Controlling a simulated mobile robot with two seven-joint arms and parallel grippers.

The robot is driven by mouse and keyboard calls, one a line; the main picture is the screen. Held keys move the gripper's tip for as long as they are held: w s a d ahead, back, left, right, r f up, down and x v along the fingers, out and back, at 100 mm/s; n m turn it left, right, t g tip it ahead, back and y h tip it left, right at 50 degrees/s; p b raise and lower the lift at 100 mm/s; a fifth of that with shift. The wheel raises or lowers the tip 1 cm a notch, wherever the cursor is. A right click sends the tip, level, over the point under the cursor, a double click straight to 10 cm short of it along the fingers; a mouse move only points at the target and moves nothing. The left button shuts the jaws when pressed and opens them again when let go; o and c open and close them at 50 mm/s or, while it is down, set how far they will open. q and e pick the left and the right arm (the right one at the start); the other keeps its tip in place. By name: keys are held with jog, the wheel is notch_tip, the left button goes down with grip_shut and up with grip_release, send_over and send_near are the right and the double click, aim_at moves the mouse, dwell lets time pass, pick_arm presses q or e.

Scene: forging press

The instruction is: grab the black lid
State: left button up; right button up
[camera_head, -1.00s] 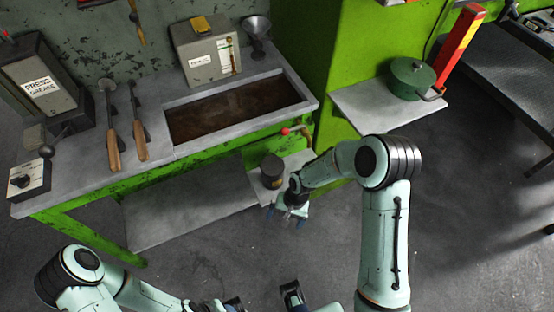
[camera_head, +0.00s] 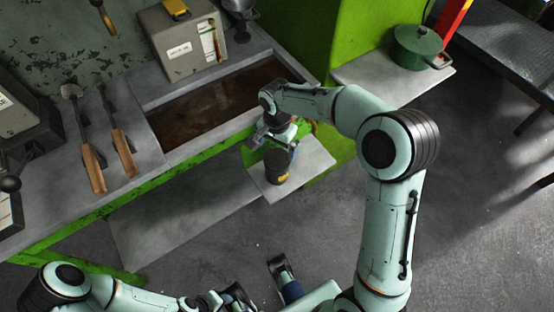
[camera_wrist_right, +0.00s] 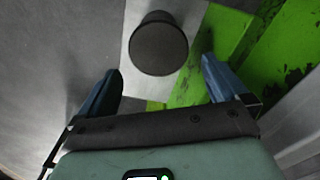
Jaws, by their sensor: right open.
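A dark can with a yellow label (camera_head: 276,167) stands upright on a small grey shelf below the bench. Its round black lid (camera_wrist_right: 159,48) faces up in the right wrist view, ahead of and between the fingers. My right gripper (camera_head: 273,146) is above the can and hides part of its top in the head view. In the right wrist view the right gripper (camera_wrist_right: 160,72) is open and empty, its blue fingers apart on either side of the lid. My left gripper (camera_head: 236,297) is low at the bottom edge, partly cut off; its jaws are unclear.
The small shelf (camera_head: 309,163) juts out beside the green bench frame. Above is the bench with its sunken brown trough (camera_head: 210,112). Two wooden-handled tools (camera_head: 92,165) lie to the left. A green pot (camera_head: 416,46) stands on another shelf at upper right.

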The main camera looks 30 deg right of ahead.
aim_at(277, 159)
notch_tip(277, 159, down, 6)
jog(key=shift+s+r+b, duration=0.15)
jog(key=shift+r+b, duration=0.1)
jog(key=shift+b, duration=0.25)
jog(key=c, duration=0.8)
